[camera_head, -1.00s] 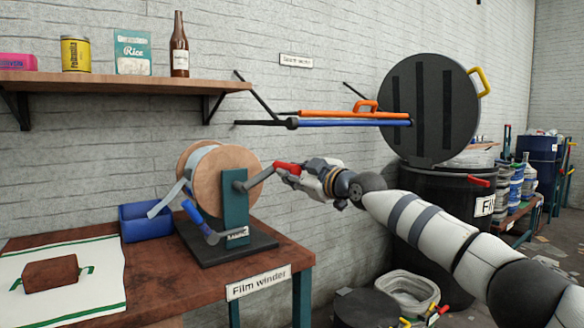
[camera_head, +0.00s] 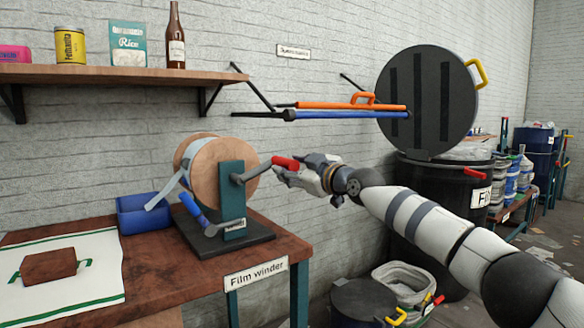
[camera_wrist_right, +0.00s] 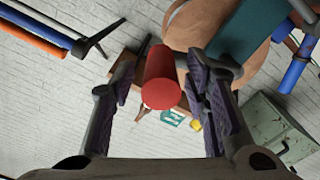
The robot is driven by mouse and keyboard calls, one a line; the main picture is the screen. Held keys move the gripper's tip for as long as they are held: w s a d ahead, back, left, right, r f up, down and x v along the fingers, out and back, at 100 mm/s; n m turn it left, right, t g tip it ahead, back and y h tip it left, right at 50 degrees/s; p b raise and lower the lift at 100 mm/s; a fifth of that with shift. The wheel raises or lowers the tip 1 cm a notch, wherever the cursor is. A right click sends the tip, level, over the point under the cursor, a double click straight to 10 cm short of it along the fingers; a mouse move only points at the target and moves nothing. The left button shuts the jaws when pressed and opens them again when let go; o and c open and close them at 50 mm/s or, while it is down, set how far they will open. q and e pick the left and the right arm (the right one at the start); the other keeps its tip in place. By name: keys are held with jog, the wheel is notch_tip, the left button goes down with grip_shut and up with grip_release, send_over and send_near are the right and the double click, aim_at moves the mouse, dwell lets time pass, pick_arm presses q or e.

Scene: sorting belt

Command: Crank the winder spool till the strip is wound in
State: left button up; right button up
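The film winder stands on the wooden table, with a tan spool (camera_head: 205,168) on a green post (camera_head: 232,197) and dark base. A crank with a red handle (camera_head: 286,162) points right and slightly up. A lever with a blue grip (camera_head: 194,206) is lower on the post. My right gripper (camera_head: 285,176) is at the red handle. In the right wrist view, the red handle (camera_wrist_right: 162,78) lies between the spread fingers, with gaps on both sides. My left gripper is out of view.
A blue bin (camera_head: 146,215) sits left of the winder. A brown block (camera_head: 48,265) lies on a white cloth (camera_head: 95,262). A wall shelf (camera_head: 110,73) is above. A large black drum (camera_head: 440,200) stands behind my right arm.

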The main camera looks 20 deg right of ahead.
jog(key=shift+s, duration=0.15)
jog(key=shift+s+d+r, duration=0.1)
jog(key=shift+s+d, duration=0.1)
jog(key=shift+s, duration=0.05)
jog(key=v, duration=1.1)
jog(key=shift+s, duration=0.1)
dwell(0.4)
